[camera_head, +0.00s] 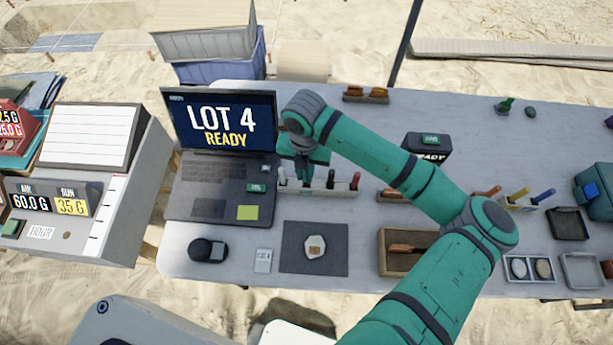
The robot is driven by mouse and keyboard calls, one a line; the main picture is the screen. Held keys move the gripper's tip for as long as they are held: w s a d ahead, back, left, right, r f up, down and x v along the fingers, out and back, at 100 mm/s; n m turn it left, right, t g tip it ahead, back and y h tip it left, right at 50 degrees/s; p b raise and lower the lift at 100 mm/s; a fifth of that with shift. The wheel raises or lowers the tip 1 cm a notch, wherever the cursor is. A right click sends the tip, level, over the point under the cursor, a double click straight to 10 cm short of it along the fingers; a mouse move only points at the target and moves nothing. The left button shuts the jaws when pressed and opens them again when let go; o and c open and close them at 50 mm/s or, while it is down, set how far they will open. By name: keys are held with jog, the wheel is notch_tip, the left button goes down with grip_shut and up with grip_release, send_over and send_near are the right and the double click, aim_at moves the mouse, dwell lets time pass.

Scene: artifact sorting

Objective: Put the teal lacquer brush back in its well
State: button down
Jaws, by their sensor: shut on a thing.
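My gripper (302,172) points down at the left part of a pale rack (343,188) behind the dark mat. It is shut on a thin thing, taken as the teal lacquer brush. The brush can hardly be told from my teal gripper and arm, which hide most of it. Whether its lower end is inside a well or above it cannot be told. A dark-handled tool (331,179) and a pale-tipped one (355,181) stand upright in the rack, right of my gripper.
A laptop (220,125) reading LOT 4 READY stands left of my gripper. A dark mat (330,262) with a pale piece (314,246) lies in front. A wooden tray (392,268) is to its right, partly behind my arm. The back right tabletop is mostly clear.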

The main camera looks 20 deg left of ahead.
jog(key=shift+w+d+f, duration=0.1)
jog(key=shift+w+f, duration=0.15)
jog(key=shift+f, duration=0.1)
jog(key=shift+w+f, duration=0.1)
jog(key=shift+f, duration=1.5)
jog(key=shift+f, duration=0.2)
jog(key=c, duration=1.7)
grip_release()
jog(key=shift+c, duration=0.2)
